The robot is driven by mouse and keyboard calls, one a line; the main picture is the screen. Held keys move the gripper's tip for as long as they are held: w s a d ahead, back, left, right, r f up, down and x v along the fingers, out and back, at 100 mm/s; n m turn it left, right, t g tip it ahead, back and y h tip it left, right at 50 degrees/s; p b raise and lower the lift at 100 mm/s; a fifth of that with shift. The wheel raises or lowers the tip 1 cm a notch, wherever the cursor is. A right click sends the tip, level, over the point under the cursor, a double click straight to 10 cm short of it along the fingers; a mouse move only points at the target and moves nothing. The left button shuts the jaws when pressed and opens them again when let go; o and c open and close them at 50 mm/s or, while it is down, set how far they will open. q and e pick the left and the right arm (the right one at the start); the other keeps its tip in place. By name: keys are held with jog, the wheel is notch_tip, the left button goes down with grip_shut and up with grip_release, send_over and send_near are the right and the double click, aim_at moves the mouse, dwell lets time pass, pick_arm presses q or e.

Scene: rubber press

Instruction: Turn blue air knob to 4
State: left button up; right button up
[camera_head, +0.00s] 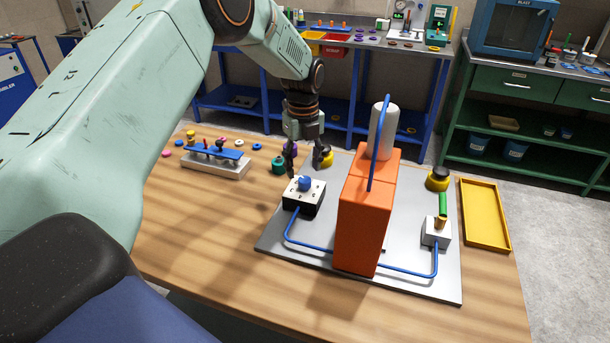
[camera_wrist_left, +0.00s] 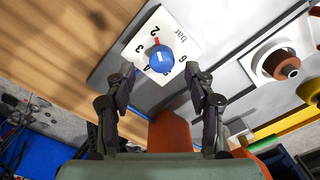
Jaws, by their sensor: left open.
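The blue air knob (camera_head: 304,184) sits on a small white-topped dial block (camera_head: 314,202) at the left of the grey plate. In the left wrist view the round blue knob (camera_wrist_left: 160,63) shows on the white dial face (camera_wrist_left: 188,42), with numbers and "bar" around it. A red mark (camera_wrist_left: 157,42) at its edge lies near the 2. My left gripper (camera_head: 307,163) is open and empty, pointing down just above and behind the knob. In the wrist view its fingertips (camera_wrist_left: 161,74) lie either side of the knob, apart from it. My right gripper is out of view.
The orange press (camera_head: 362,225) with a white cylinder (camera_head: 383,132) stands just right of the knob. Blue tubes run along the plate (camera_head: 415,285). A black-and-yellow button (camera_head: 438,179) and a yellow tray (camera_head: 485,214) are farther right. A fixture with a blue bar (camera_head: 213,153) stands left.

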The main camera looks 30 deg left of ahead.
aim_at(305, 179)
pick_arm(q)
jog(key=f, duration=0.3)
jog(key=shift+d+f, duration=0.1)
jog(key=shift+d, duration=0.15)
jog(key=shift+a+f, duration=0.15)
jog(key=shift+f, duration=0.1)
jog(key=shift+w, duration=0.1)
jog(key=c, duration=0.4)
grip_shut()
